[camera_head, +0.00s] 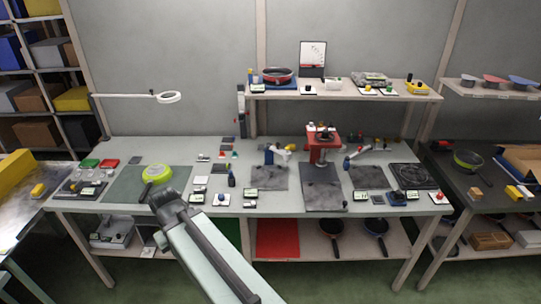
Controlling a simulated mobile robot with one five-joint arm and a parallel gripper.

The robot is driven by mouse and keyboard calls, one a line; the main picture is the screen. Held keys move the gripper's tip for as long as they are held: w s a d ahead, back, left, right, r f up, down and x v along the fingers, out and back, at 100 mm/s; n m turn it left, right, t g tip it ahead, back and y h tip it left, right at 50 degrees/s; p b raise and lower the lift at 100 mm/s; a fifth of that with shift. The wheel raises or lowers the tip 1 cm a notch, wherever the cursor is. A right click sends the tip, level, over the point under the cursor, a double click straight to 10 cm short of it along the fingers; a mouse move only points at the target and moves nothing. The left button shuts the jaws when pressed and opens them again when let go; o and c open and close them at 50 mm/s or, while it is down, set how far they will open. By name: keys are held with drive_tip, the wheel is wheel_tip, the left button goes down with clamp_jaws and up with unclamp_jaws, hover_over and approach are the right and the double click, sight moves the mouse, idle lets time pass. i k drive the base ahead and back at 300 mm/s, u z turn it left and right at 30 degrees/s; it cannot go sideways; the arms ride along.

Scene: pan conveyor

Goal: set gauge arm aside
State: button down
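I cannot tell for certain which thing is the gauge arm. One candidate is a small blue device (348,162) with a pale arm slanting up to the right, on the workbench right of the red press. Another is a blue and white device (278,154) left of the press, behind a dark mat. My gripper (164,198) is at the left part of the workbench, far left of both, just in front of a yellow-green pan (157,173). The fingers are dark, small and seen from behind, so their opening is hidden.
The workbench (120,150) holds a red press (323,146), dark mats and many small devices. A ring lamp (168,97) reaches over its left side. A raised shelf (340,93) stands behind. A green mat (120,186) has bare room at left. Side tables flank the bench.

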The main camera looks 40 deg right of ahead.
sight(286, 157)
drive_tip(key=u, duration=0.35)
drive_tip(key=i, duration=1.25)
drive_tip(key=u, duration=1)
drive_tip(key=k, duration=0.8)
drive_tip(key=u, duration=0.15)
drive_tip(key=i, duration=0.95)
drive_tip(key=z, duration=0.1)
